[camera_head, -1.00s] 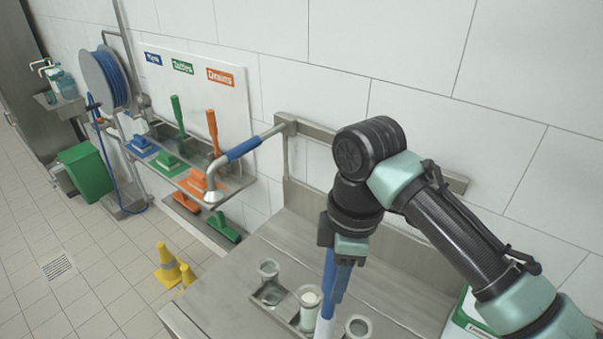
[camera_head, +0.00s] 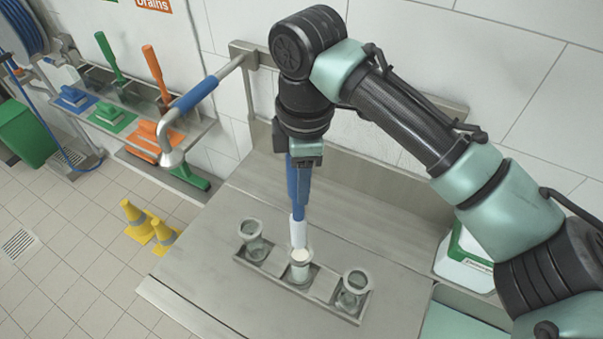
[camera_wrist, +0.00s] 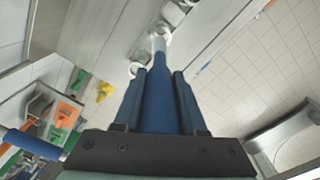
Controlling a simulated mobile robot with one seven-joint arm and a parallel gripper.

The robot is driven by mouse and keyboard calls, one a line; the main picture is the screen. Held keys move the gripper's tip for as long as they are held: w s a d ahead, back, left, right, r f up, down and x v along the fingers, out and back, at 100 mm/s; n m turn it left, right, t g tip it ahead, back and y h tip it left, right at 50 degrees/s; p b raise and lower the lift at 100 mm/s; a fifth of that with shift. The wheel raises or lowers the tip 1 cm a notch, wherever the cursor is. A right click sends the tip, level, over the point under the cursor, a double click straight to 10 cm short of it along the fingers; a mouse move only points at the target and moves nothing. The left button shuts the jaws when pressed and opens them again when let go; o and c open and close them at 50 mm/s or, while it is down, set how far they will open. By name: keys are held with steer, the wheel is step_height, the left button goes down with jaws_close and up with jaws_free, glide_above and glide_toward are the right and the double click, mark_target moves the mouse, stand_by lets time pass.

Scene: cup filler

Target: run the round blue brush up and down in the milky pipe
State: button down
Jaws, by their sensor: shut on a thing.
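My gripper (camera_head: 303,160) is shut on the blue handle of the brush (camera_head: 299,185), which hangs nearly upright with its round white head down. The brush also shows in the wrist view (camera_wrist: 158,90), between my gripper's fingers (camera_wrist: 158,98). The milky pipe (camera_head: 300,270) stands in the middle compartment of a metal rack, with a pale, whitish mouth. The brush's white end is right at the pipe's mouth in the head view. I cannot tell whether its tip is inside or just above or behind the rim.
Clear glass-like pipes stand in the rack's left (camera_head: 254,243) and right (camera_head: 351,290) compartments. The rack (camera_head: 238,259) sits on a steel counter (camera_head: 215,270) with free room around it. A white container (camera_head: 463,262) stands at right.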

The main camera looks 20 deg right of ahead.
steer(key=shift+s+f+b, duration=0.1)
steer(key=shift+f+b, duration=0.95)
steer(key=shift+f, duration=0.45)
step_height(320, 180, down, 2)
steer(key=shift+f+b, duration=0.1)
steer(key=shift+b, duration=0.5)
steer(key=b, duration=0.2)
glide_above(302, 233)
steer(key=w, duration=0.1)
steer(key=shift+d+f, duration=0.2)
steer(key=shift+f, duration=1.9)
steer(key=shift+f+b, duration=2.9)
steer(key=shift+f, duration=1.35)
steer(key=shift+r, duration=0.15)
